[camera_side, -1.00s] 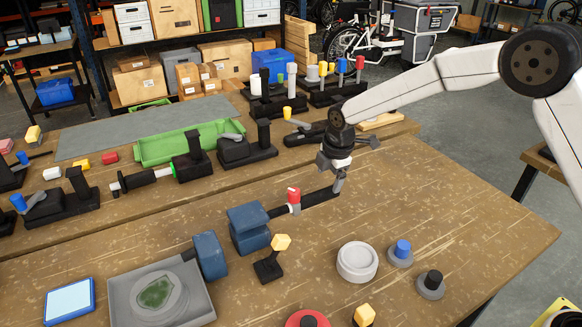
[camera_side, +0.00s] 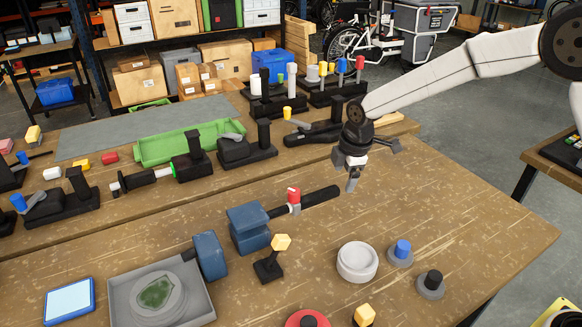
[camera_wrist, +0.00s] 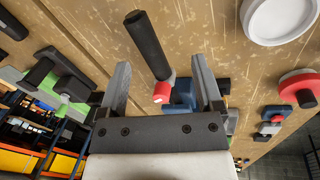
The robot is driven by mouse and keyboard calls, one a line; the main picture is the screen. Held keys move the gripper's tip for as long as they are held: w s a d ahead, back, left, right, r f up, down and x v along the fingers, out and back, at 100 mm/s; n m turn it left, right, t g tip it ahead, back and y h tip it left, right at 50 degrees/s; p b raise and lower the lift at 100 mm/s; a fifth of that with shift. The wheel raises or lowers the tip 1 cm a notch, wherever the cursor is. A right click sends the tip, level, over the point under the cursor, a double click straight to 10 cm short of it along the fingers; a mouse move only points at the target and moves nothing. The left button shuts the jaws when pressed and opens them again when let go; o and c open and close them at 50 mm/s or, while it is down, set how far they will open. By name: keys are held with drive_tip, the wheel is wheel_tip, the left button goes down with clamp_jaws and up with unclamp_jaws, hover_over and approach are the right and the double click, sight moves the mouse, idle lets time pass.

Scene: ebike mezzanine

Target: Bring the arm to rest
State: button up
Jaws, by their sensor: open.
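My gripper (camera_side: 352,184) is above the wooden workbench (camera_side: 440,215), just right of the end of a black bar. In the wrist view my gripper (camera_wrist: 161,75) shows two grey fingers spread apart with nothing held between them. The black bar (camera_side: 321,196) carries a red-and-white collar (camera_side: 294,199) and runs to a blue block (camera_side: 249,228). In the wrist view the black bar (camera_wrist: 148,42) and its red end piece (camera_wrist: 162,92) lie beyond the fingers, apart from them.
A white round dish (camera_side: 357,261), a blue-topped knob (camera_side: 402,250) and a black-topped knob (camera_side: 432,282) stand in front. A yellow-topped stand (camera_side: 269,265) and a grey tray (camera_side: 205,300) are further left. Black fixtures (camera_side: 247,150) line the back. The bench's right side is clear.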

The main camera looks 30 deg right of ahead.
drive_tip(key=s+d+m, duration=0.3)
drive_tip(key=s+m, duration=0.4)
drive_tip(key=s, duration=0.4)
drive_tip(key=s+d+m, duration=0.3)
drive_tip(key=s+m, duration=0.5)
drive_tip(key=s, duration=0.4)
drive_tip(key=shift+d+f, duration=0.35)
